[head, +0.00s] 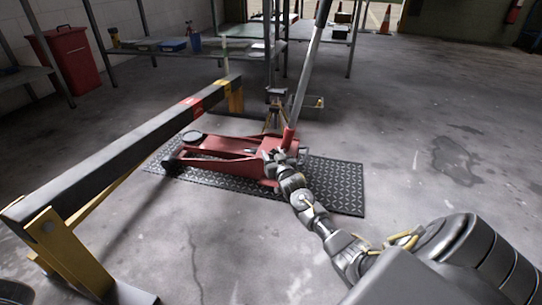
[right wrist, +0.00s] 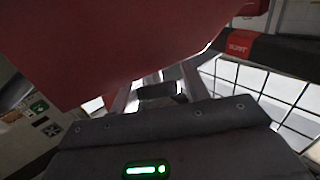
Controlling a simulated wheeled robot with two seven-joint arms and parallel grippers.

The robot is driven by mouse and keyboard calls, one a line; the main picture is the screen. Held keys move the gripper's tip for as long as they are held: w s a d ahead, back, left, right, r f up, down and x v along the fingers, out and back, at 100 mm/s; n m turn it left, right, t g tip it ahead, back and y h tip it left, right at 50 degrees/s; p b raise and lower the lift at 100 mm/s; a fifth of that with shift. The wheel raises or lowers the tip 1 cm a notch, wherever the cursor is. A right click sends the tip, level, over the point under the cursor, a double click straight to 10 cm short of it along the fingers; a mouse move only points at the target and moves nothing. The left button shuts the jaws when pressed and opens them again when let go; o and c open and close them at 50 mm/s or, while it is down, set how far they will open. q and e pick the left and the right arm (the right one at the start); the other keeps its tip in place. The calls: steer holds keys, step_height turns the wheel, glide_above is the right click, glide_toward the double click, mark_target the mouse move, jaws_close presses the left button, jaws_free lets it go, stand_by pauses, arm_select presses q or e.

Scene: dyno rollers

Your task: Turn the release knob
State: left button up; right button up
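The red floor jack (head: 255,150) stands on a black tread-plate mat (head: 335,185), its long handle (head: 308,75) tilted up and back. My right gripper (head: 275,156) is at the jack's rear end, close to the base of the handle. In the right wrist view, a red surface of the jack (right wrist: 110,45) fills the upper left, right above my gripper (right wrist: 158,95). A small dark block shows between the grey fingers; I cannot tell whether it is the release knob or whether they grip it. The knob is not clearly visible in the head view. My left gripper is out of view.
A long dark beam on yellow legs (head: 120,145) runs along the left of the jack. A metal shelf table (head: 170,47) and a red bin (head: 68,62) stand behind. The concrete floor to the right is clear.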

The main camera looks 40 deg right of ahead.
steer(key=shift+w+a, duration=0.15)
steer(key=shift+a, duration=0.4)
steer(key=shift+c, duration=1.1)
steer(key=shift+w+a+f+y, duration=0.1)
steer(key=shift+a+y, duration=0.15)
steer(key=shift+y, duration=0.05)
steer(key=shift+c, duration=0.2)
